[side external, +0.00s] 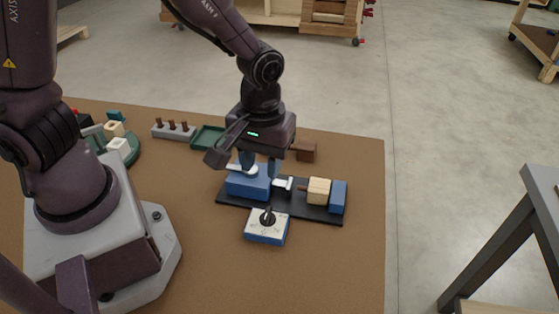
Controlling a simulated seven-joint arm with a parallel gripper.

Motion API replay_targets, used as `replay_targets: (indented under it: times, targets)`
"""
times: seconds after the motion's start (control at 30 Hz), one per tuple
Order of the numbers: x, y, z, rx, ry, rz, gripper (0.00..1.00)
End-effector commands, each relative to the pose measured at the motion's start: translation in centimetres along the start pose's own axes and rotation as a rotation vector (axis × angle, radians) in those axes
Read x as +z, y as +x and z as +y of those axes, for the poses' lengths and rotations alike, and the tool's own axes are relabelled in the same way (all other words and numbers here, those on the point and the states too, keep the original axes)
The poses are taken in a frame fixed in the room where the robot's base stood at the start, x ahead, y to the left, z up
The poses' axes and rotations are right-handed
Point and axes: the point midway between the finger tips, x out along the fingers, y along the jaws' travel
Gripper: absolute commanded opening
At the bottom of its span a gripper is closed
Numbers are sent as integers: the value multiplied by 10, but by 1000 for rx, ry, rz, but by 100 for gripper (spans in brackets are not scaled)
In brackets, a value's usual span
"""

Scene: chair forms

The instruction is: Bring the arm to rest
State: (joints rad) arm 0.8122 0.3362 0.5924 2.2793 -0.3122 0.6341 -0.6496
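My gripper (262,174) points straight down over the left part of a black base plate (328,218). Its two fingers stand apart, with pale tips. A blue block (248,187) sits on the plate's left part, right by the fingers. One fingertip shows over the block's top and the other just to its right; I cannot tell whether they touch it. No held thing shows between the fingers.
A wooden block (318,190) and a blue upright block (338,197) stand on the plate's right. A white-topped box with a dark knob (266,226) is in front. Behind are a pegged grey strip (173,132), green tray (207,137) and brown block (305,152). The mat's front right is clear.

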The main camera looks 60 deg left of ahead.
Motion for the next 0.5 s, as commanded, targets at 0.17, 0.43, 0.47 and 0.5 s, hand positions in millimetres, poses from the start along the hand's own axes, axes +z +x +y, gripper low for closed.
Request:
replay_targets:
  times: [0.17, 0.43, 0.47, 0.5]
  targets:
    - [27, -22, -12, 19, 336, -68, 37]
    - [34, -89, -41, 162, 663, 15, 37]
    - [34, -97, -47, 174, 691, 42, 37]
    - [33, -108, -54, 187, 724, 85, 37]
